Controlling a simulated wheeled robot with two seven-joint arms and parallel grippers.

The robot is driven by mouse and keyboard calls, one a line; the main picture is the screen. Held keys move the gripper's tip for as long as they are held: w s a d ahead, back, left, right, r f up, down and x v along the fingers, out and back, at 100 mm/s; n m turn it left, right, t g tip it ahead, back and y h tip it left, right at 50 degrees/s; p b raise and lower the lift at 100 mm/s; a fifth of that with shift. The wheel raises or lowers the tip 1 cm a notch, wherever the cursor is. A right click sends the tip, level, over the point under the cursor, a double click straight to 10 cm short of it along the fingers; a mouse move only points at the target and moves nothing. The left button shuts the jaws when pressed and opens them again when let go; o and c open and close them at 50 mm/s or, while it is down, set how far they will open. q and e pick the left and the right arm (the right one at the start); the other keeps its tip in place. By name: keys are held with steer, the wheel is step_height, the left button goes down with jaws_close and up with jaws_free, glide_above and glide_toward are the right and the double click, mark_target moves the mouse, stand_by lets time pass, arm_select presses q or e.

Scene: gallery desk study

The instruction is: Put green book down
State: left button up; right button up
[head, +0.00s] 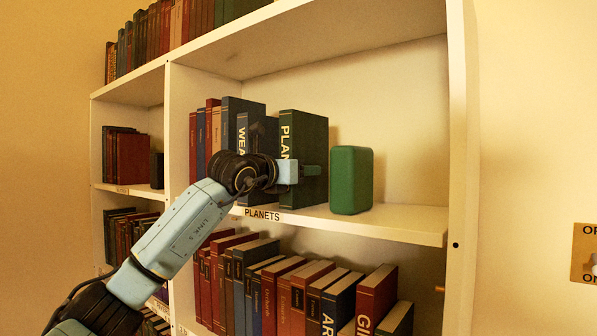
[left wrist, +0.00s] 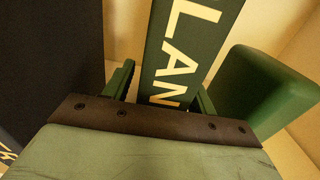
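The green book (head: 305,150), with "PLAN" lettering on its spine, stands upright on the shelf above the "PLANETS" label, just right of a dark book. In the left wrist view its spine (left wrist: 188,50) rises between my fingers. My left gripper (head: 298,172) reaches in at the spine, one finger along the book's right cover. In the left wrist view the left gripper (left wrist: 165,90) has one finger on each side of the book. A narrow gap shows at the left finger; contact at the right one is unclear. My right gripper is not in view.
A green block-like bookend (head: 351,180) stands close on the right of the book. A dark book (head: 257,135) and several others stand to the left. The shelf (head: 410,222) is bare right of the bookend. A row of books (head: 290,290) fills the shelf below.

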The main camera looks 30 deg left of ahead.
arm_select(q)
steer(key=shift+r, duration=0.2)
steer(key=shift+s, duration=0.3)
steer(key=s+a+b, duration=0.1)
steer(key=s+b, duration=0.2)
steer(key=s, duration=0.8)
steer(key=shift+s+b, duration=0.2)
steer(key=shift+b, duration=0.2)
